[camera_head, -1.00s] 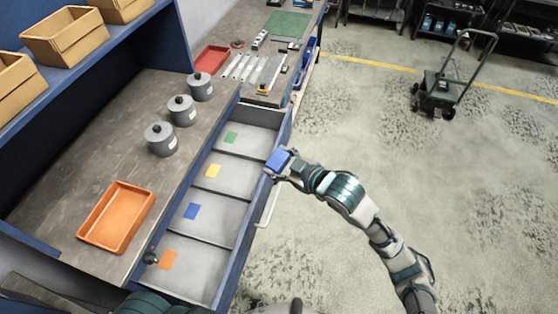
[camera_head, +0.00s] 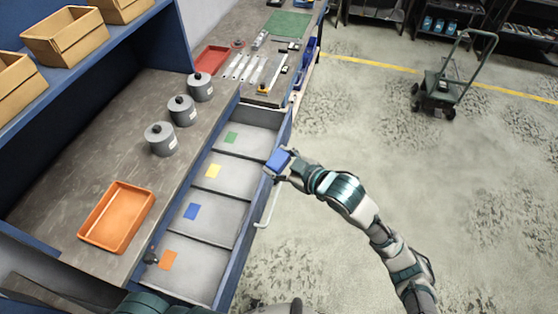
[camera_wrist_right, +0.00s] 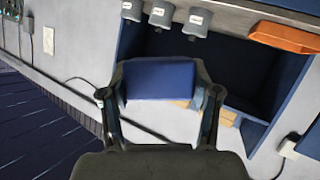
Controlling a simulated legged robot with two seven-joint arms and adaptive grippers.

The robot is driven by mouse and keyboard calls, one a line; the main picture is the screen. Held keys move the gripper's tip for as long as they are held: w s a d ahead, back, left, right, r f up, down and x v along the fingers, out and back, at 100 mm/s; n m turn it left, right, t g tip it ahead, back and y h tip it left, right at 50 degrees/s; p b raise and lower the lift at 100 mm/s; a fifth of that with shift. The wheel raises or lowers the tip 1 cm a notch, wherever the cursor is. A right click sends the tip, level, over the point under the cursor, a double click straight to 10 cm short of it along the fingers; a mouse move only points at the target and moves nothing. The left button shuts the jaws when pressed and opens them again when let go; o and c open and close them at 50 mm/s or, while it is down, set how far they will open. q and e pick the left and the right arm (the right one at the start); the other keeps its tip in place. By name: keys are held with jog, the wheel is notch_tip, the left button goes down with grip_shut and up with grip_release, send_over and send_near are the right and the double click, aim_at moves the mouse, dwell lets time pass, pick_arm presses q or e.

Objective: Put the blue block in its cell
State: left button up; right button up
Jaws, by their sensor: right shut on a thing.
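The blue block (camera_head: 278,159) is held in my right gripper (camera_head: 279,165), above the outer wall of the open drawer (camera_head: 240,240), beside the yellow-marked cell (camera_head: 229,174). In the right wrist view the block (camera_wrist_right: 160,80) sits between the two fingers of the right gripper (camera_wrist_right: 160,92). The drawer is split into cells, each with a coloured patch. The blue patch (camera_head: 192,211) marks an empty cell (camera_head: 222,212) between the yellow-marked and orange-marked ones. A dark part at the drawer's near left corner may be my left gripper (camera_head: 151,256); its fingers are unclear.
An orange tray (camera_head: 117,218) and several grey canisters (camera_head: 161,139) stand on the bench left of the drawer. The drawer handle (camera_head: 268,207) sticks out on the right. A red tray (camera_head: 211,60) lies farther back. The floor to the right is open, with a cart (camera_head: 440,88) far off.

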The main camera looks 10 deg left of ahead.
pick_arm(q)
jog(key=w+a+f+m+t, duration=0.1)
jog(key=w+a+m, duration=0.1)
jog(key=w, duration=0.4)
jog(key=w+a+f+m+t+y, duration=0.1)
jog(key=w+a+m, duration=0.2)
jog(key=w, duration=0.3)
jog(key=shift+w+f+m, duration=0.2)
jog(key=shift+f+m, duration=0.1)
jog(key=shift+m, duration=0.4)
pick_arm(e)
jog(key=d+f+m+t+h, duration=0.2)
jog(key=d+f, duration=0.3)
jog(key=d, duration=0.5)
jog(key=w+d+f+m+t+h, duration=0.1)
jog(key=d+f+m+t+h, duration=0.1)
jog(key=d+f+m+h, duration=0.3)
jog(key=d+f+m+t+h, duration=0.2)
jog(key=d+f+m+h, duration=0.2)
jog(key=d, duration=1)
notch_tip(320, 180, down, 3)
jog(key=shift+w+d+f, duration=0.1)
jog(key=shift+w+d, duration=0.2)
jog(key=shift+d, duration=0.05)
jog(key=shift+a, duration=0.1)
